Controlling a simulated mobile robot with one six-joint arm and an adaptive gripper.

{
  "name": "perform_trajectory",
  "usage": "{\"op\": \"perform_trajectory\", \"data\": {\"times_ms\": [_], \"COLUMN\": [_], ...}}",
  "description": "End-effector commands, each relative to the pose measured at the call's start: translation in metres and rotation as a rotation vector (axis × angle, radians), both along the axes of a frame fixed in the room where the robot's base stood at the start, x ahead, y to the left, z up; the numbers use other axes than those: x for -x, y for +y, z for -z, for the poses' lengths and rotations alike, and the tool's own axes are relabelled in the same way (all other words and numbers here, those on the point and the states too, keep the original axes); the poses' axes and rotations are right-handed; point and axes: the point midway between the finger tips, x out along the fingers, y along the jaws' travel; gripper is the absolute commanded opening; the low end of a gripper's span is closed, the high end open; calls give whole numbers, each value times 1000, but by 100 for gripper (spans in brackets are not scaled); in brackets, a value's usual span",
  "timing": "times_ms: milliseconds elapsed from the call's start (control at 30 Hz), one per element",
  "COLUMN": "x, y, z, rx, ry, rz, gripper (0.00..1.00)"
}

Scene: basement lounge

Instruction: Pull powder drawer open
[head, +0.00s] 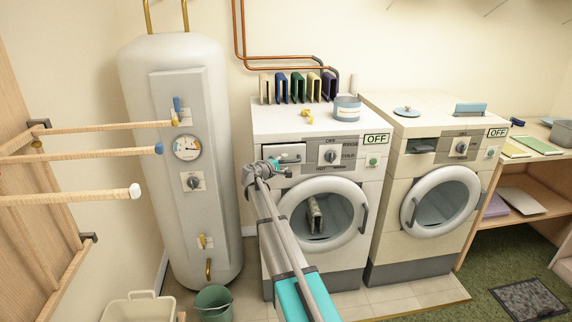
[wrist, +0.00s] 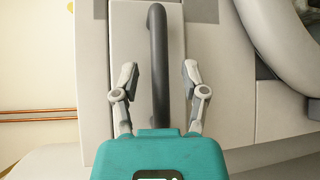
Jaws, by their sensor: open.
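The powder drawer (head: 291,152) is a pale panel at the upper left of the left washing machine's front, and it looks flush there. In the wrist view the drawer front (wrist: 131,42) stands upright in the picture with a dark grey bar handle (wrist: 158,45) along it. My gripper (head: 264,167) is in front of the drawer, partly covering its lower left. In the wrist view my gripper (wrist: 160,76) is open, with one finger on each side of the handle. Gaps show between both fingers and the handle. My gripper hides the handle in the head view.
The left washer (head: 334,277) has a round door with a striped item behind the glass. A second washer (head: 413,246) stands to its right. A water heater (head: 140,70) stands to the left. A green bucket (head: 213,299) is on the floor. A tin (head: 347,109) is on top.

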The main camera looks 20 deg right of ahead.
Motion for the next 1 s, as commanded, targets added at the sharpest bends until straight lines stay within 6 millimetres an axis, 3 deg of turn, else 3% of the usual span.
{"op": "perform_trajectory", "data": {"times_ms": [200, 567, 867, 1000], "x": [-7, -7, -7, -7], "y": [-13, -14, -14, -14], "z": [2, 2, 2, 2], "rx": [0, 0, 0, 0], "ry": [0, 0, 0, 0], "rz": [1, 1, 1, 1], "gripper": [57, 55, 0, 0]}}
